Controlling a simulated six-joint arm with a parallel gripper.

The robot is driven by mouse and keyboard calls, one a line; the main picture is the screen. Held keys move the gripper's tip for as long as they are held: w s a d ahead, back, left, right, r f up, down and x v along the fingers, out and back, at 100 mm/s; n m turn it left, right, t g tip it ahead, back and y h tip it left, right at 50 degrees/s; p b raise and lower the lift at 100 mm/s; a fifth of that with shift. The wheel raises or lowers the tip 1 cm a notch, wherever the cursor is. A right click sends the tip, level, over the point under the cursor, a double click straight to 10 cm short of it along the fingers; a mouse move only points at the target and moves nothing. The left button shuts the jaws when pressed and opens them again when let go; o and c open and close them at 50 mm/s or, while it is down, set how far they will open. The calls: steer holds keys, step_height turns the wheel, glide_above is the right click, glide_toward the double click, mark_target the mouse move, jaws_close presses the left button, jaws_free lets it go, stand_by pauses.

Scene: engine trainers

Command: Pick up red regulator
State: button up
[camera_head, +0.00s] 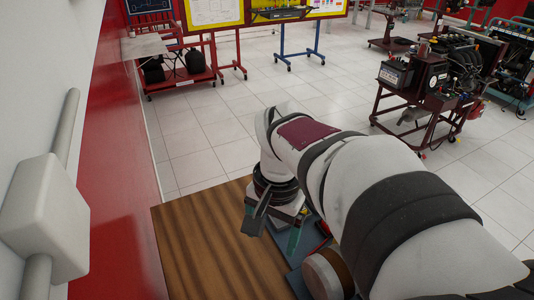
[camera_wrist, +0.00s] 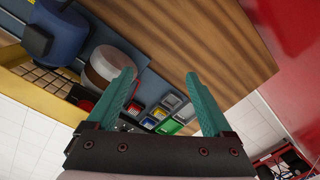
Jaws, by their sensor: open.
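My gripper (camera_wrist: 160,74) shows in the wrist view with two teal fingers spread wide apart and nothing held between them. In the head view my gripper (camera_head: 271,240) hangs over the wooden table near its right side. I cannot tell for certain which thing is the red regulator. A small red part (camera_wrist: 86,105) shows left of the left finger in the wrist view, partly hidden. Another bit of red lies close by the left finger's inner side. In the head view a red patch (camera_head: 319,246) shows beside my arm, mostly covered.
The wooden table (camera_head: 205,245) is bare at left. A red-and-white wall (camera_head: 115,150) borders it. Engine trainers (camera_head: 440,80) stand far off.

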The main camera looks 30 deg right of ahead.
steer(key=w+d+f+m+h, duration=0.1)
steer(key=w+d+f+m, duration=0.15)
steer(key=d, duration=0.45)
steer(key=w+d+f+m, duration=0.2)
steer(key=w+d, duration=0.2)
steer(key=d, duration=0.4)
steer(key=w+d+f+m+h, duration=0.1)
steer(key=w+d+f+m, duration=0.2)
steer(key=d, duration=0.4)
steer(key=f, duration=0.4)
steer(key=d+f, duration=0.1)
steer(key=f, duration=0.4)
steer(key=d+f, duration=0.1)
steer(key=f, duration=0.4)
steer(key=shift+f, duration=0.15)
jaws_close()
